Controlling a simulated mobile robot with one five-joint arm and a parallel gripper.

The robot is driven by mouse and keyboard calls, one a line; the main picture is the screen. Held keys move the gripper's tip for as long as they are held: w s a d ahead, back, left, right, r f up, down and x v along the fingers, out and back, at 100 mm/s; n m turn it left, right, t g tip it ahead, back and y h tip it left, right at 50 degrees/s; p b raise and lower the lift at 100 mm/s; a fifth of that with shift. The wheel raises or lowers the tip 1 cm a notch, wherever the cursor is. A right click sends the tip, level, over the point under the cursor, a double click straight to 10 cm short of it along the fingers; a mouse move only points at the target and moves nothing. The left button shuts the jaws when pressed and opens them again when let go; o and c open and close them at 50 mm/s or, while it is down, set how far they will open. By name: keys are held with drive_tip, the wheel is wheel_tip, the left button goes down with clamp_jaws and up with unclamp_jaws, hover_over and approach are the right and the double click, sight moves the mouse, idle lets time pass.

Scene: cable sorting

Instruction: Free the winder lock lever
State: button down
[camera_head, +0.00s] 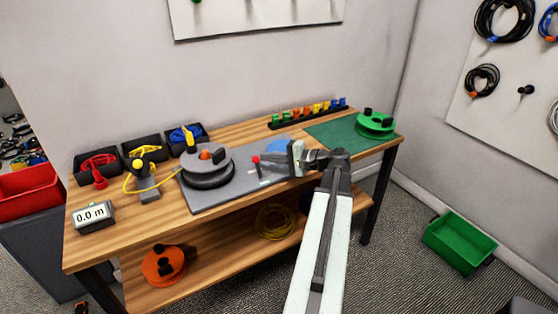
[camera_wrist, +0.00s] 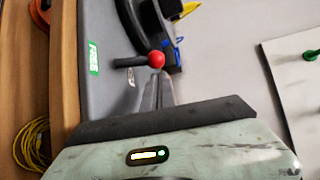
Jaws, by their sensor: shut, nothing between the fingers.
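The winder (camera_head: 207,165) is a grey and black drum on a grey base plate (camera_head: 225,195) on the bench; part of it shows in the wrist view (camera_wrist: 150,22). Its lock lever (camera_head: 256,160) has a red ball knob. In the wrist view the lever (camera_wrist: 156,60) is a short dark rod lying across the picture, with the ball at its right end. A green label (camera_wrist: 93,58) reading FREE is on the plate left of the lever. My gripper (camera_head: 268,166) is shut and empty, just right of the lever; its fingers (camera_wrist: 160,80) point at the ball. Contact cannot be told.
A yellow cable (camera_head: 150,187) runs left from the winder past a small black guide. Dark bins (camera_head: 98,166) and a 0.0 m display (camera_head: 94,217) stand at the left. A green spool (camera_head: 375,124) rests on a green mat (camera_head: 335,133) at the right.

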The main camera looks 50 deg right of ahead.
drive_tip(key=shift+x, duration=0.95)
